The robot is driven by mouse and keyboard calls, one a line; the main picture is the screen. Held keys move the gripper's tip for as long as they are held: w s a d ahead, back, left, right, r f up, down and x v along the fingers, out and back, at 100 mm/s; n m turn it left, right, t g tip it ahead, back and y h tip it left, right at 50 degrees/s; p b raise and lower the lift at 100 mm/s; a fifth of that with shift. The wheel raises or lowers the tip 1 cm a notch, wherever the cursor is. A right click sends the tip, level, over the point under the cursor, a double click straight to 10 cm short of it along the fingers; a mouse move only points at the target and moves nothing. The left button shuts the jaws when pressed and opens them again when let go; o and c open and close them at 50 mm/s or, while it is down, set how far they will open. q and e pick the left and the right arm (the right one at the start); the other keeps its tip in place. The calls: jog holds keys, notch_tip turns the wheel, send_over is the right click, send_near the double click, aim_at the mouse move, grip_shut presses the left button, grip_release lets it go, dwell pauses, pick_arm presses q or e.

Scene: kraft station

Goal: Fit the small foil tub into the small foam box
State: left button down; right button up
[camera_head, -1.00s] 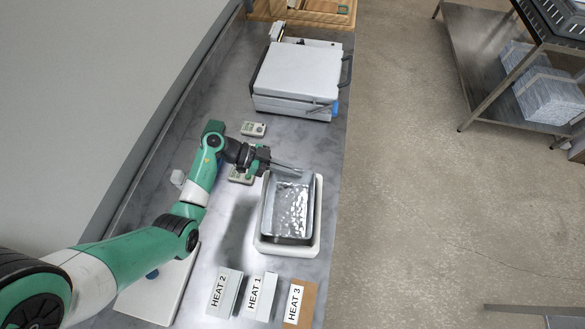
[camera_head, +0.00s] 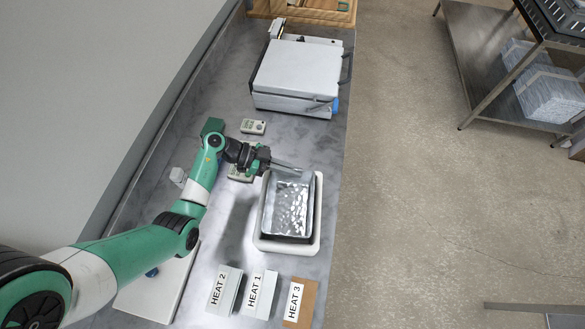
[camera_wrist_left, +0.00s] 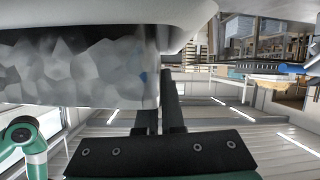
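The silver foil tub (camera_head: 289,210) is inside the mouth of the white foam box (camera_head: 262,243), roughly lined up with it. I cannot tell whether it touches the bottom. My left gripper (camera_head: 288,166) is at the tub's far end, its fingers apparently closed on the end wall or rim. In the left wrist view the tub's crinkled side (camera_wrist_left: 75,70) fills the upper left, with the pale foam box (camera_wrist_left: 120,10) beyond it. The dark fingers (camera_wrist_left: 160,105) meet the tub near its corner. My right gripper is not in view.
Blocks labelled HEAT 2 (camera_head: 225,290), HEAT 1 (camera_head: 260,294) and HEAT 3 (camera_head: 299,302) stand near the box. A white-lidded machine (camera_head: 300,74) sits farther back, with a small device (camera_head: 253,126) before it. A white board (camera_head: 155,295) lies at left.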

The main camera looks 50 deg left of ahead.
pick_arm(q)
jog(key=shift+f, duration=0.25)
jog(key=c, duration=1)
grip_release()
jog(key=shift+o, duration=0.3)
jog(key=o, duration=0.4)
jog(key=shift+c, duration=0.2)
jog(key=shift+r, duration=0.1)
notch_tip(320, 180, up, 9)
jog(key=p, duration=1.1)
jog(key=shift+p, duration=0.3)
